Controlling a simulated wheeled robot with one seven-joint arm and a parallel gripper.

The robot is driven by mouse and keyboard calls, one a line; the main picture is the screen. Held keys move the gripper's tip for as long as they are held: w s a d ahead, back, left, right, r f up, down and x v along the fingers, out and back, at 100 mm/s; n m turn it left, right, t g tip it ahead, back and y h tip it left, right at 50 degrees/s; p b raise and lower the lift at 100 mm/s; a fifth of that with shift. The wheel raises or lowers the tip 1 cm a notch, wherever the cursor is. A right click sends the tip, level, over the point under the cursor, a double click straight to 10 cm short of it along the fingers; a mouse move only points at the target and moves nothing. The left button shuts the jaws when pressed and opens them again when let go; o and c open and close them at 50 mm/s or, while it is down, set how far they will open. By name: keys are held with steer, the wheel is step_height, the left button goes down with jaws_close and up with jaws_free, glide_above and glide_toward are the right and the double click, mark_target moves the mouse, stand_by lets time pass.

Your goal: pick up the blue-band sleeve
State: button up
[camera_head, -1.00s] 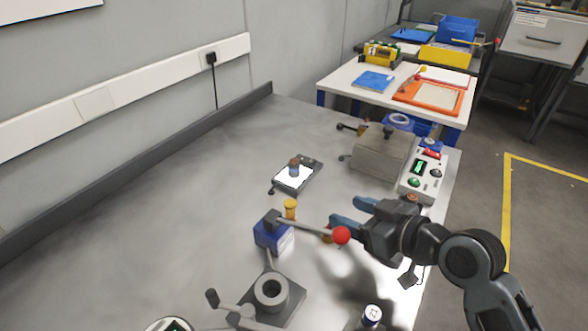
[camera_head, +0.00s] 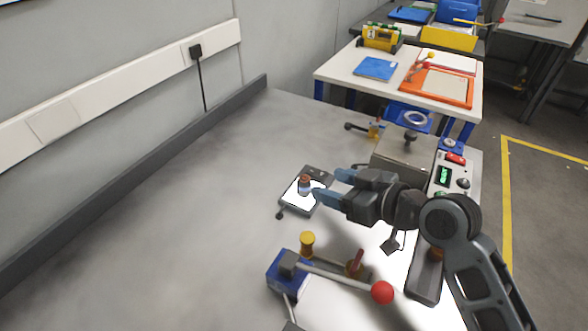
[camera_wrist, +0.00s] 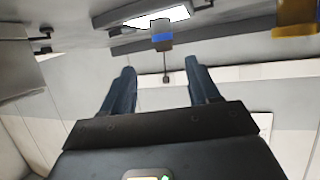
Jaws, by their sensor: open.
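The blue-band sleeve (camera_head: 304,186) stands upright on the bright white plate of a small dark scale (camera_head: 290,199). It is small and brown with a blue band. My gripper (camera_head: 329,184) is open and empty, its blue fingers pointing left toward the sleeve from just right of the scale. In the wrist view, the picture is upside down. There the sleeve (camera_wrist: 162,38) lies beyond the fingertips, roughly centred between the two fingers (camera_wrist: 160,68). The gripper looks apart from the sleeve.
A blue lever block (camera_head: 288,272) with a red-ball handle (camera_head: 382,292) and a yellow-topped peg (camera_head: 307,243) stand in front. A grey box (camera_head: 402,155) and a control panel (camera_head: 450,178) are behind and right of my gripper. The bench left of the scale is clear.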

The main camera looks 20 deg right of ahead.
mark_target(304, 178)
steer(key=shift+x, duration=0.75)
steer(key=x, duration=0.4)
steer(key=p+x, duration=0.1)
steer(key=x, duration=0.2)
steer(key=shift+s+a, duration=0.15)
steer(key=shift+a, duration=0.1)
steer(key=shift+r, duration=0.1)
jaws_close()
